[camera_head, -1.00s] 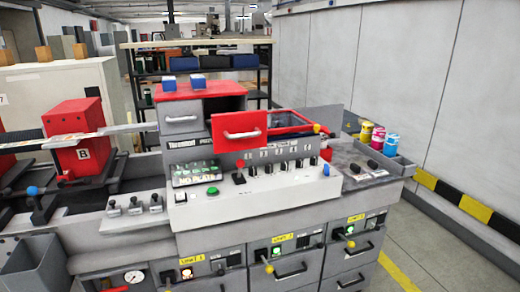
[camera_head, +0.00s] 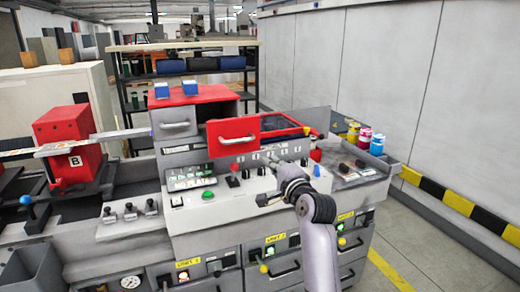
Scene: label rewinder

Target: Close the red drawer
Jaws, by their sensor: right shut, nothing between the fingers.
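The red drawer (camera_head: 232,147) is on top of the grey machine, below and to the right of a red-topped cabinet. Its red front with a pale handle (camera_head: 238,140) stands out from the machine, and the drawer looks open. My right arm comes up from the bottom. My right gripper (camera_head: 273,164) is small in the view, over the control panel, below and to the right of the drawer front. It is shut and empty, and looks apart from the handle. My left gripper is not in view.
The control panel (camera_head: 225,207) with knobs and buttons lies under my right gripper. A closed grey drawer (camera_head: 176,131) is left of the red one. Coloured bottles (camera_head: 365,137) stand at the right. A red box marked B (camera_head: 66,132) is at the left.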

